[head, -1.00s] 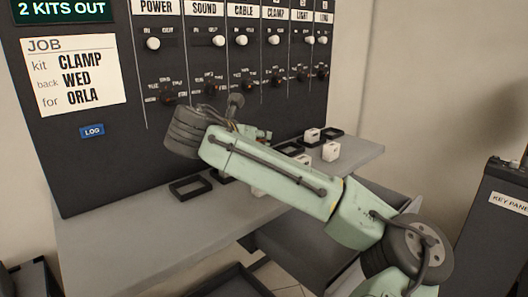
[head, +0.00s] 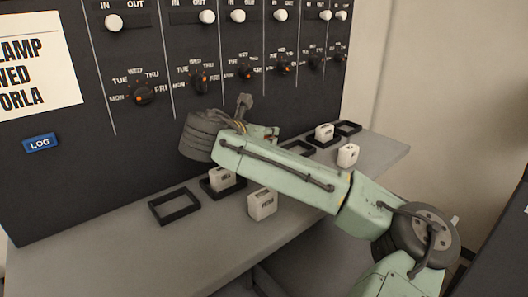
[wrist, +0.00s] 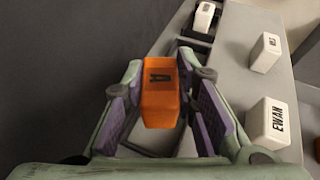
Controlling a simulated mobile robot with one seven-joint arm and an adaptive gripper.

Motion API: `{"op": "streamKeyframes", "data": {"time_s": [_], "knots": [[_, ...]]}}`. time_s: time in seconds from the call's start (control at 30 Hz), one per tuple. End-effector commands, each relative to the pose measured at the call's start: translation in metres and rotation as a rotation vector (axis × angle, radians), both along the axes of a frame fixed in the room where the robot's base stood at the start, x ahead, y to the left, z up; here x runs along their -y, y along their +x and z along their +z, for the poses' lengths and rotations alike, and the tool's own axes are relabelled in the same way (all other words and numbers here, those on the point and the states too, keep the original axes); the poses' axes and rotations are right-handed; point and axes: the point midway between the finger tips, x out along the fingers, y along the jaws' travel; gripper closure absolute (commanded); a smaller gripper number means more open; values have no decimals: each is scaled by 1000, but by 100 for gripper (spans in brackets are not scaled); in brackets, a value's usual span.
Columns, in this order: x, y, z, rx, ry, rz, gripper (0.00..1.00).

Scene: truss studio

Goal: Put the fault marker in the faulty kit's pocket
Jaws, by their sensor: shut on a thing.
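An orange block (wrist: 160,98) with a dark mark on its top, which I take as the fault marker, sits between the fingers of my gripper (wrist: 160,72) in the wrist view. The gripper is shut on it. In the head view my arm hides the block and most of the gripper. Black square frames, which look like the pockets, line the shelf by the board. The leftmost frame (head: 174,207) is empty. The one beside it (head: 211,190) holds a white block (head: 221,180). Frames further right are partly behind my arm. I cannot tell which is the faulty kit's.
Loose white blocks stand on the grey shelf (head: 120,245): one (head: 262,205) in front of my arm, marked EWAN in the wrist view (wrist: 270,124), and another (head: 348,155) further right. The dark board (head: 80,175) with switches and day dials rises behind. The shelf's left front is clear.

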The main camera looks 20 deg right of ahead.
Motion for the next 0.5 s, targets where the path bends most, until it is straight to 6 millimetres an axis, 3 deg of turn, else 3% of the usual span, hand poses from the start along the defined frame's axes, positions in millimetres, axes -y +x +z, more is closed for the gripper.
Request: {"op": "streamKeyframes", "data": {"time_s": [0.5], "knots": [[0, 0, -51, 1, 0, 0, 100]]}}
